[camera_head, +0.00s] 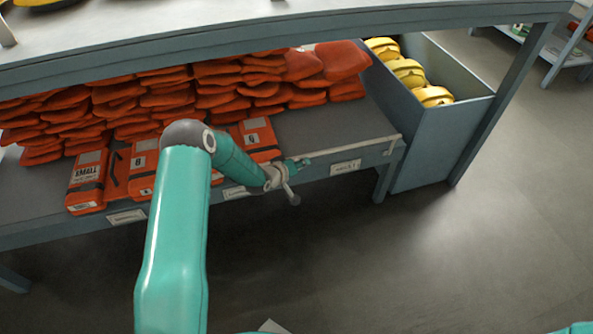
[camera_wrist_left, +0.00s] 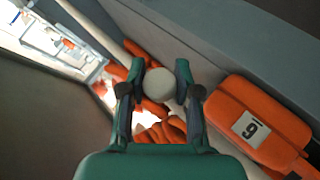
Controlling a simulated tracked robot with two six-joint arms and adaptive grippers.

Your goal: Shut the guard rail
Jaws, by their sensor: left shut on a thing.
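The guard rail (camera_head: 372,149) is a thin pale bar along the front edge of the lower shelf, with a small upright end near the shelf's right corner. Its left part is hidden behind my left arm in the head view. My left gripper (camera_head: 302,162) is at the shelf front, to the left of the visible rail. In the left wrist view, my left gripper (camera_wrist_left: 158,88) is shut on a round pale knob (camera_wrist_left: 159,85), one finger on each side. A pale bar (camera_wrist_left: 92,32) runs diagonally behind the fingers. My right gripper is out of view.
Orange breathing-set packs (camera_head: 250,80) are piled on the lower shelf, with several numbered orange cases (camera_head: 88,180) along its front. A grey bin (camera_head: 440,130) with yellow round items (camera_head: 408,73) stands at the right.

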